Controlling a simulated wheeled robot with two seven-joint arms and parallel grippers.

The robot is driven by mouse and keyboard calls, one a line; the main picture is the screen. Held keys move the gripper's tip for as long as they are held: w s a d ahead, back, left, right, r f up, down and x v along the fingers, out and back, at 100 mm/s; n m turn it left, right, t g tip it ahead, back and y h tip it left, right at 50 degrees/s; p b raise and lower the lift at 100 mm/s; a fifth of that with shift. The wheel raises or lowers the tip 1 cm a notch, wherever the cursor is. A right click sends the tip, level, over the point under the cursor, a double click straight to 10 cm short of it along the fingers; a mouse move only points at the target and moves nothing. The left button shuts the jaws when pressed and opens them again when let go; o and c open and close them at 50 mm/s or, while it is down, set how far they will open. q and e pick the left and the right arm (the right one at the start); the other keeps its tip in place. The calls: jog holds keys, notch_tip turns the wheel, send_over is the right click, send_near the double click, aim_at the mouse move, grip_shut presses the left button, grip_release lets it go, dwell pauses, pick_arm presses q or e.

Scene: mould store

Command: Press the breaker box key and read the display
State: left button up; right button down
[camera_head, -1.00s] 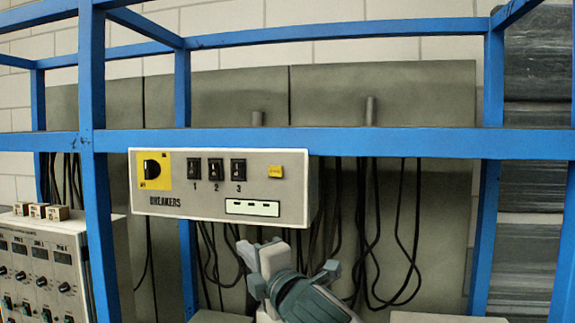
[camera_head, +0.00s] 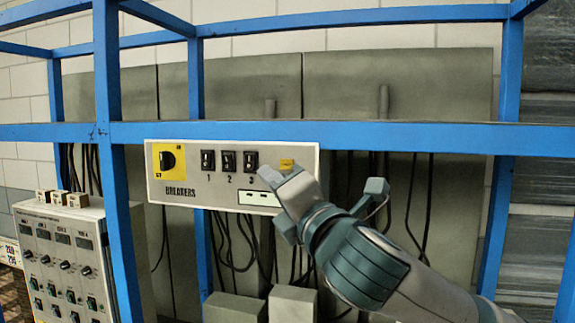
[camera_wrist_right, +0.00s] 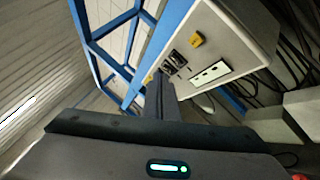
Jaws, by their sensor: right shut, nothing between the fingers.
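The grey breaker box (camera_head: 180,200) hangs below the blue rail. Its small yellow key (camera_head: 287,164) sits at upper right of the panel, and also shows in the right wrist view (camera_wrist_right: 196,39). The pale display (camera_head: 262,198) is partly covered by my gripper in the head view; in the wrist view (camera_wrist_right: 211,74) it shows small dark marks, too small to read. My right gripper (camera_head: 270,175) is shut and empty. Its tips overlap the panel just below and left of the key in the head view; contact cannot be told. The left gripper is not in view.
A yellow rotary switch (camera_head: 168,161) and three black breakers (camera_head: 229,161) share the panel. Blue frame posts (camera_head: 117,230) and the rail (camera_head: 400,137) surround it. Cables (camera_head: 232,250) hang below. A control unit (camera_head: 62,255) stands at left, and grey boxes (camera_head: 292,304) stand below.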

jog(key=shift+w, duration=0.15)
jog(key=w+d, duration=0.2)
jog(key=w, duration=0.6)
jog(key=shift+d, duration=0.35)
jog(key=shift+w, duration=0.2)
dwell(1.8)
jog(key=shift+w+d+p, duration=0.15)
jog(key=shift+w+p, duration=0.1)
jog(key=shift+p, duration=0.1)
jog(key=shift+w+d, duration=0.1)
jog(key=shift+w, duration=0.2)
dwell(0.7)
jog(key=shift+s, duration=0.1)
dwell(0.3)
jog(key=shift+s+a, duration=0.25)
jog(key=shift+s, duration=0.4)
jog(key=shift+s+a, duration=0.25)
jog(key=shift+s, duration=0.55)
jog(key=shift+s+a, duration=0.3)
jog(key=shift+s, duration=0.45)
jog(key=shift+s+a, duration=0.25)
jog(key=shift+s, duration=0.55)
